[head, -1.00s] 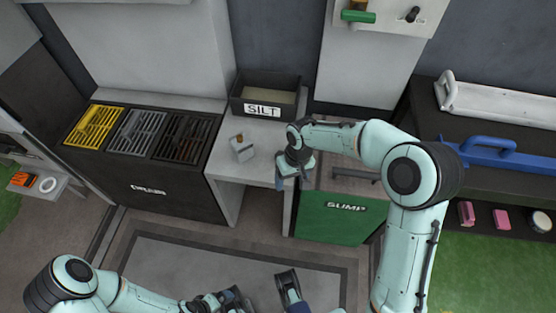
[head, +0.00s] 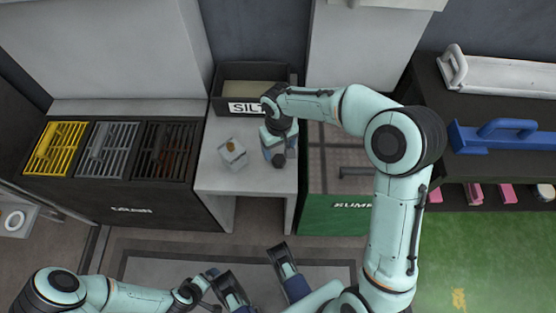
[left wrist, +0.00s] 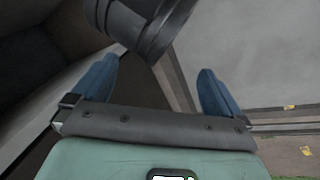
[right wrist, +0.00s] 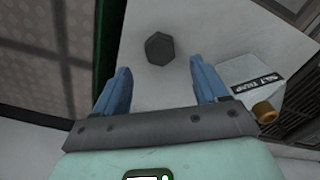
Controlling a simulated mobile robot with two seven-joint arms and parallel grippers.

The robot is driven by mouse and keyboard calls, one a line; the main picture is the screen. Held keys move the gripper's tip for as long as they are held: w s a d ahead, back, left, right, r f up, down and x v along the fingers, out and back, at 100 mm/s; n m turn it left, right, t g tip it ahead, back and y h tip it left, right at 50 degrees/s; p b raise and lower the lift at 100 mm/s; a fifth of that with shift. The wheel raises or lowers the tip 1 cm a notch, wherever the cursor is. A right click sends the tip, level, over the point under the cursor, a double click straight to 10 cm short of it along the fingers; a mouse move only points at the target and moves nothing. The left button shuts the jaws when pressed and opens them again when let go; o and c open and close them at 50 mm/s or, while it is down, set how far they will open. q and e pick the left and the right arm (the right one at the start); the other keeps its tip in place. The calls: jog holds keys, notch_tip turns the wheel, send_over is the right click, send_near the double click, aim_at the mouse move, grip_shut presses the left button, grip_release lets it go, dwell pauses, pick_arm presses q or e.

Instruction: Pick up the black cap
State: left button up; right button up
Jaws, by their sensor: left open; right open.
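The black cap (right wrist: 160,48) is a dark hexagonal piece on the pale bench top, ahead of my right fingertips in the right wrist view. In the head view a dark piece that looks like it (head: 279,160) shows at the right gripper. My right gripper (right wrist: 160,65) is open, with the cap in line with the gap between its blue fingers; I cannot tell the exact height above the bench. My left gripper (left wrist: 158,65) is open and empty, low and away from the bench, with a dark cylindrical part beyond its fingers.
A white block labelled silt trap (head: 233,153), with a brass knob (right wrist: 265,112), stands left of the cap on the bench (head: 215,180). A SILT bin (head: 226,103) is behind. Grated drains (head: 105,150) lie left; the green SUMP tank (head: 340,222) is right.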

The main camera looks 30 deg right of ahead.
aim_at(279, 159)
notch_tip(279, 159, down, 6)
jog(key=shift+s+r+b, duration=0.1)
jog(key=shift+b, duration=0.8)
pick_arm(q)
jog(key=w, duration=0.1)
jog(key=w+a+f, duration=0.1)
jog(key=w+f, duration=0.1)
jog(key=shift+a+t, duration=0.3)
jog(key=shift+t, duration=0.1)
pick_arm(e)
jog(key=c, duration=1.1)
